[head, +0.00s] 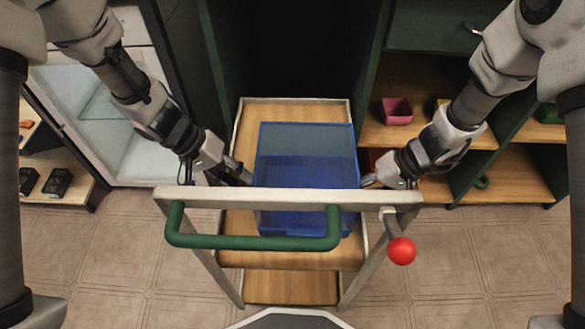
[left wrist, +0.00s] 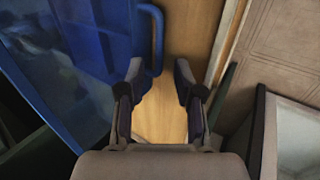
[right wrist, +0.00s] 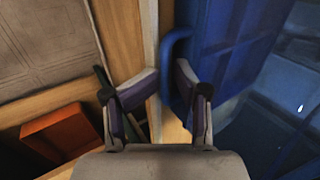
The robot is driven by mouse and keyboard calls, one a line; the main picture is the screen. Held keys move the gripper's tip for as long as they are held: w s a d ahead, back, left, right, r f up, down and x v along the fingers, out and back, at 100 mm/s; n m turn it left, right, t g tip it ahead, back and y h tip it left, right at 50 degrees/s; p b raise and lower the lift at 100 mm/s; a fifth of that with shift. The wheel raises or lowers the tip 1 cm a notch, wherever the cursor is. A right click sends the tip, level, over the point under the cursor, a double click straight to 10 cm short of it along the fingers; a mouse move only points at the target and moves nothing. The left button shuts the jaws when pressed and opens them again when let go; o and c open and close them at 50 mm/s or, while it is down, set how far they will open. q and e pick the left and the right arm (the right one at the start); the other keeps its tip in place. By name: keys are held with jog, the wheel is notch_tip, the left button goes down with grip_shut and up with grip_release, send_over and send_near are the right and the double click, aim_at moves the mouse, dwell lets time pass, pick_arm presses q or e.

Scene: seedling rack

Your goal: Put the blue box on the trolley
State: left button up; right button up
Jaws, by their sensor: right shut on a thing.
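The blue box (head: 305,180), open-topped and see-through, is over the wooden top deck of the trolley (head: 255,112), behind its green push handle. I cannot tell if its base touches the deck. My left gripper (head: 246,176) is at the box's left side. It is open, with bare wood between its fingers and the box's side handle (left wrist: 157,45) just beyond the tips in the left wrist view. My right gripper (head: 368,181) is at the box's right side, shut on the box's handle (right wrist: 168,55). The trolley's front bar hides part of the box.
A red ball knob (head: 401,250) sticks out at the trolley's front right. Behind is a dark green rack with wooden shelves and a pink pot (head: 397,110). A glass-fronted cabinet (head: 110,120) stands at left. Tiled floor is clear on both sides.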

pick_arm(q)
jog(key=v, duration=0.3)
jog(key=shift+a+r, duration=0.15)
pick_arm(e)
jog(key=v, duration=1.2)
